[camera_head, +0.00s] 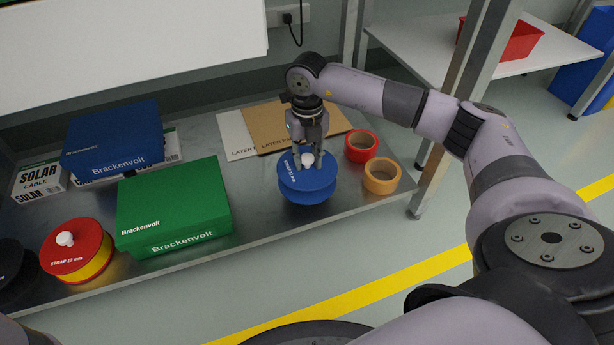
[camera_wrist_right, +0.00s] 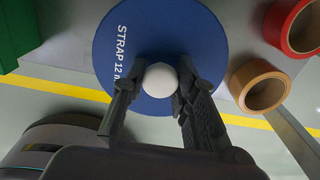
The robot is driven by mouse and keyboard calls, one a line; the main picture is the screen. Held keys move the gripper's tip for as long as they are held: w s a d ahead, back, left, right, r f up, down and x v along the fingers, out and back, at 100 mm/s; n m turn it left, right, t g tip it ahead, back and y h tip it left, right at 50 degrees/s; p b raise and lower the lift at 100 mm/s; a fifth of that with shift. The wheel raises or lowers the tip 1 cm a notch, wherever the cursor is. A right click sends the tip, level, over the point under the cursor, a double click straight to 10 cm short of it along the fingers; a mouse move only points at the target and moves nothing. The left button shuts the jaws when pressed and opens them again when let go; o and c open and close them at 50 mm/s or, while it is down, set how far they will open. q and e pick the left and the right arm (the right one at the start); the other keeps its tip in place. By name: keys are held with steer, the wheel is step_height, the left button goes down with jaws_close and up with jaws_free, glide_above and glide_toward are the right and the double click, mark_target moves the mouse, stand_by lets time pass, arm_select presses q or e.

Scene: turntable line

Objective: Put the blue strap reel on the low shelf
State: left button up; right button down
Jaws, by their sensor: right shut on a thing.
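The blue strap reel (camera_head: 306,183) is at the front edge of the low metal shelf (camera_head: 270,222), upright with its white knob on top. It also fills the upper middle of the right wrist view (camera_wrist_right: 190,40). My right gripper (camera_head: 308,158) reaches down from above, its fingers closed on the white knob (camera_wrist_right: 160,80). I cannot tell whether the reel touches the shelf or hangs just above it. My left gripper is in neither view.
A tan tape roll (camera_head: 381,177) and a red tape roll (camera_head: 361,146) lie just right of the reel. A green box (camera_head: 173,207), a blue box (camera_head: 113,138) and a red-and-yellow strap reel (camera_head: 77,252) stand to the left. Flat cardboard sheets (camera_head: 262,128) lie behind.

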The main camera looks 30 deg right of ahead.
mark_target(307, 168)
steer(key=shift+f+b, duration=1.45)
steer(key=shift+f, duration=0.75)
steer(key=shift+r, duration=0.1)
steer(key=c, duration=1.8)
jaws_free()
steer(key=shift+f, duration=0.25)
steer(key=o, duration=0.5)
steer(key=shift+r, duration=0.1)
